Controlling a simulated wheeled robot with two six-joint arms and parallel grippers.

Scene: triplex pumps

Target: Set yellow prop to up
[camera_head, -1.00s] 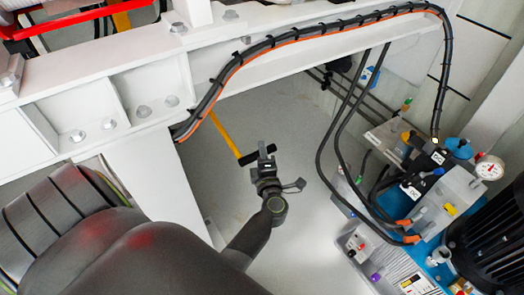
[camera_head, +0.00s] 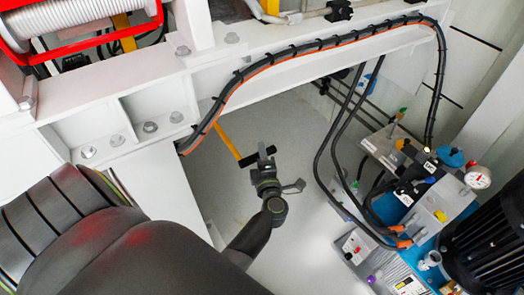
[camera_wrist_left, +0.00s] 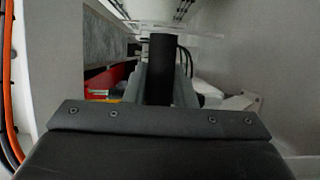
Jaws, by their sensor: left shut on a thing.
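The yellow prop (camera_head: 228,141) is a thin yellow bar that slants down and right from under the white beam. Its upper end is hidden by the beam and cables. My left gripper (camera_head: 264,163) is at the prop's lower end, shut on a black bar there that seems to be its grip. In the left wrist view a black cylinder (camera_wrist_left: 160,68) stands upright in front of the gripper's dark mount, and a small yellow patch (camera_wrist_left: 113,100) shows to its left. The fingertips are hard to make out. My right gripper is not in view.
A white beam (camera_head: 110,105) with a black and orange cable bundle (camera_head: 290,50) crosses above the gripper. A hydraulic unit with hoses, a gauge (camera_head: 478,177) and a black motor (camera_head: 490,240) stands at the right. A red-framed winch (camera_head: 80,25) is at top left. Bare floor surrounds the gripper.

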